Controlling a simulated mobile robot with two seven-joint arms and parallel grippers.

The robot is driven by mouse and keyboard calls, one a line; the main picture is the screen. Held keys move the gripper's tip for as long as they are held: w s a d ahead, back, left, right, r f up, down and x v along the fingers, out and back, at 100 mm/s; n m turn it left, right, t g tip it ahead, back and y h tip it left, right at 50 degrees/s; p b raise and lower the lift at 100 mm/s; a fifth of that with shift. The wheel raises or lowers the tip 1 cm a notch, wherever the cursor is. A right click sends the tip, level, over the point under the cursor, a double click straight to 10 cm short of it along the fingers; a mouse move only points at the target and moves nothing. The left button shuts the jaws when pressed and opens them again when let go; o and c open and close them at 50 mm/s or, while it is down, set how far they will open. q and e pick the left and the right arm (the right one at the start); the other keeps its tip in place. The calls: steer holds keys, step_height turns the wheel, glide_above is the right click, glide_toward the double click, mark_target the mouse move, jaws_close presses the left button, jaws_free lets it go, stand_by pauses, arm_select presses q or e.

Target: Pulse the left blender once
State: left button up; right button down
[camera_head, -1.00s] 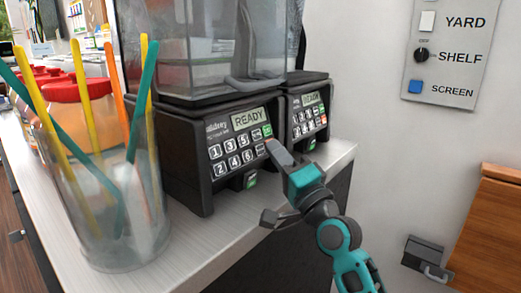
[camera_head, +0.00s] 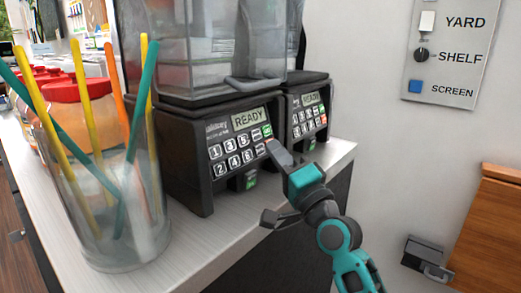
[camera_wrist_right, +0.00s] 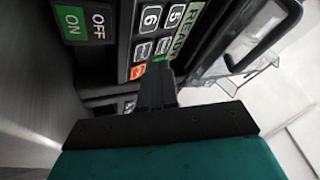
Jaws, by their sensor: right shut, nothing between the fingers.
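The left blender (camera_head: 215,165) stands on the counter, its black base facing me with number keys and a screen (camera_head: 248,117) reading READY. Its clear jar (camera_head: 205,45) sits on top. A green ON switch (camera_wrist_right: 72,27) on its front shows in the right wrist view. My right gripper (camera_head: 271,146) is shut and empty, its fingertips at the right edge of the left blender's keypad, by the red key. In the right wrist view the fingertips (camera_wrist_right: 160,72) are close to the orange key (camera_wrist_right: 138,72); I cannot tell whether they touch. My left gripper is out of view.
A second blender (camera_head: 305,118), also reading READY, stands close on the right. A clear cup of coloured straws (camera_head: 110,225) stands at the left front, with red-lidded jars (camera_head: 78,90) behind it. A wall panel (camera_head: 445,50) with switches is at the upper right.

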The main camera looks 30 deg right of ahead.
steer(key=shift+w, duration=0.1)
stand_by(0.4)
steer(key=shift+w+a+f, duration=0.1)
steer(key=shift+w+a, duration=0.1)
steer(key=shift+w, duration=0.05)
steer(key=shift+w+a+f, duration=0.1)
steer(key=shift+w+f, duration=0.05)
steer(key=shift+w, duration=0.2)
stand_by(0.7)
stand_by(0.9)
steer(key=shift+s+d+r+p, duration=0.15)
steer(key=shift+s+p, duration=0.05)
steer(key=shift+s, duration=0.15)
steer(key=shift+s+d+r+p, duration=0.1)
steer(key=shift+s+p, duration=0.05)
steer(key=shift+s, duration=0.2)
steer(key=shift+s, duration=0.1)
